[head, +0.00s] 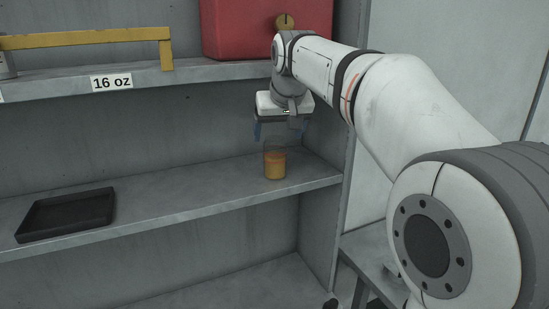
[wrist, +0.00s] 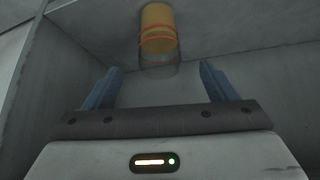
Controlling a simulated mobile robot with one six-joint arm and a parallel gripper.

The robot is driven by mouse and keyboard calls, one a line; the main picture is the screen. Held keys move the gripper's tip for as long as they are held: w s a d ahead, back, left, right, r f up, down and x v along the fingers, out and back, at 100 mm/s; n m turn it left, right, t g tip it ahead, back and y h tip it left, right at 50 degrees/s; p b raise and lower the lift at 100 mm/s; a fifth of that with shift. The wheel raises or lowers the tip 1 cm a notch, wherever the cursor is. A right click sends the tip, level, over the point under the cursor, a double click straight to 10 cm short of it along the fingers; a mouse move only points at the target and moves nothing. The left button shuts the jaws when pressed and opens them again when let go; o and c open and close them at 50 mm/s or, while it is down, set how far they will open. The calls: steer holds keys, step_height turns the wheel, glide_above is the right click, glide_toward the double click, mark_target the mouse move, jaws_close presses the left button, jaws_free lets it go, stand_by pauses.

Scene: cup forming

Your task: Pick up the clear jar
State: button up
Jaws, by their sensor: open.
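The clear jar (head: 275,163) stands upright on the middle shelf, near its right end, with orange contents in its lower part. In the wrist view the jar (wrist: 158,38) shows at the top centre, with its clear end toward me and red lines around the orange part. My gripper (head: 284,131) is above the jar in the head view, pointing down. In the wrist view my gripper (wrist: 158,85) has its two blue fingers spread wide, with nothing between the tips. The jar lies beyond the fingertips, roughly centred between them.
A black tray (head: 68,214) lies on the left of the middle shelf (head: 180,195). The upper shelf (head: 210,72), labelled 16 oz, holds a red box (head: 240,35) and a yellow rail (head: 90,38). The shelf between tray and jar is clear. A side wall stands close right of the jar.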

mark_target(275, 148)
steer(key=p+x, duration=0.2)
steer(key=x, duration=0.5)
steer(key=shift+w+f, duration=0.1)
steer(key=shift+w, duration=0.05)
steer(key=shift+c, duration=0.2)
steer(key=c, duration=1.2)
steer(key=shift+b, duration=0.55)
